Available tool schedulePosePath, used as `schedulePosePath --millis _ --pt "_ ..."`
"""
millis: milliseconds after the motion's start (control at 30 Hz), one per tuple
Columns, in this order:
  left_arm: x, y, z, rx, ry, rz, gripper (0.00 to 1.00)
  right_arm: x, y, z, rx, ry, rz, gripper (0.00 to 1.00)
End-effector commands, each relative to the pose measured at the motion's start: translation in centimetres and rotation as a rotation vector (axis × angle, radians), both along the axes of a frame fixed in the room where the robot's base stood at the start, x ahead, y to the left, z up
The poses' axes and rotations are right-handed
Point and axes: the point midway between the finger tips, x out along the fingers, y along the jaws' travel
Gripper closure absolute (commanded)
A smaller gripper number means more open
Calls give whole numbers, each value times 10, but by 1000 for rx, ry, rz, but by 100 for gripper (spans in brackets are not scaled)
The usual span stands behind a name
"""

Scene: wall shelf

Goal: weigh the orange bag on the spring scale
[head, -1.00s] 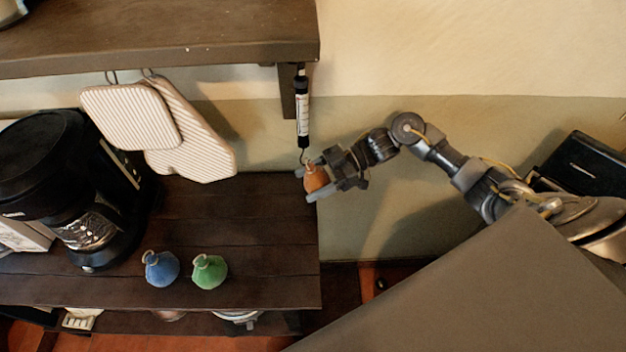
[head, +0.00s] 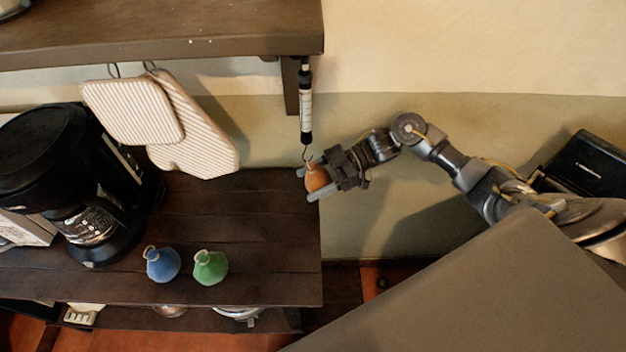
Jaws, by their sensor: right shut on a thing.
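The orange bag (head: 317,178) is between the fingers of my right gripper (head: 312,182), which is shut on it. The gripper holds it just below the spring scale (head: 306,108), near the right end of the dark table. The scale is a slim black and white tube hanging upright under the right end of the upper shelf. Its thin hook (head: 306,152) reaches down to the top of the bag. I cannot tell whether the hook is through the bag's loop. My left gripper is not in view.
A blue bag (head: 162,265) and a green bag (head: 210,268) stand on the table (head: 250,225). A black coffee maker (head: 60,180) is at the left. Striped oven mitts (head: 190,125) hang under the shelf (head: 160,35). The table's middle is clear.

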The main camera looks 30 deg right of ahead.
Motion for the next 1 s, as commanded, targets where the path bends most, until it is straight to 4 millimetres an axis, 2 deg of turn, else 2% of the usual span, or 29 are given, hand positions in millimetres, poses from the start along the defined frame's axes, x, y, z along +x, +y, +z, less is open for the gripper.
schedulePosePath --millis 167,200,367,733,867,1000 --pt "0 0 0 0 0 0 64 0 0 0 1 -1 0 60" --pt "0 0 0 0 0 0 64 0 0 0 1 -1 0 27" --pt "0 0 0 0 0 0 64 0 0 0 1 -1 0 7" --pt "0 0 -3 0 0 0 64 0 -6 0 -2 0 -1 7" --pt "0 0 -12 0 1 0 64 -2 -24 3 -3 -1 -1 7" --pt "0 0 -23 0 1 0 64 -5 -51 11 -5 -2 -2 7"
